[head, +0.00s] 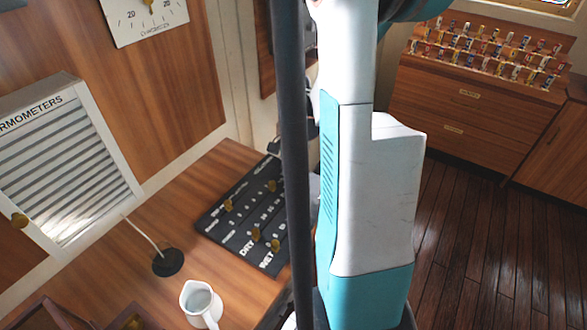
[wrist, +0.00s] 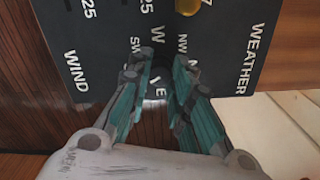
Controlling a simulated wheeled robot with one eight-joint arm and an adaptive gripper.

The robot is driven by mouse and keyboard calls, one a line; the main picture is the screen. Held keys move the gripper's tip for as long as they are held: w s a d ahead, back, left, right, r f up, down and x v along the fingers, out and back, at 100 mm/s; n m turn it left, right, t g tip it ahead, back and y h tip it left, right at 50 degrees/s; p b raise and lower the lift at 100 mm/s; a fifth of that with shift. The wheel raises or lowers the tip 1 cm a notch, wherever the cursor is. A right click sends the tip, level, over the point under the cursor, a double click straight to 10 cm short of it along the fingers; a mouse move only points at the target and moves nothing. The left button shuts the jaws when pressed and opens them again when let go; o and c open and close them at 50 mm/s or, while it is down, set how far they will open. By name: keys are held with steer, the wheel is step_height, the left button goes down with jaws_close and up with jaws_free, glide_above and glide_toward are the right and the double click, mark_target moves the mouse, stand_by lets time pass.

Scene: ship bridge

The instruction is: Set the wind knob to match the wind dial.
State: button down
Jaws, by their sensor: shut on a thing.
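My gripper (wrist: 160,70) is over the black panel (wrist: 100,60) in the wrist view, its teal fingers either side of a dark thing among compass letters such as W, NW, SW and E. It is shut on this thing, which I take to be the wind knob (wrist: 160,72); its pointer direction is not readable. The panel also bears the words WIND and WEATHER. In the head view the panel (head: 215,222) lies on the wooden desk, and my arm and a dark pole hide the gripper. I cannot make out a wind dial.
Several brass knobs (head: 256,234) stand on the panel. A white jug (head: 201,304) and a black round base (head: 168,262) with a pale rod are on the desk. A louvred thermometer case (head: 70,165) and a clinometer (head: 147,18) are on the left wall.

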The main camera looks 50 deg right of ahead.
steer(key=n, duration=2.2)
steer(key=shift+n, duration=0.4)
steer(key=n, duration=0.3)
steer(key=shift+n, duration=2.1)
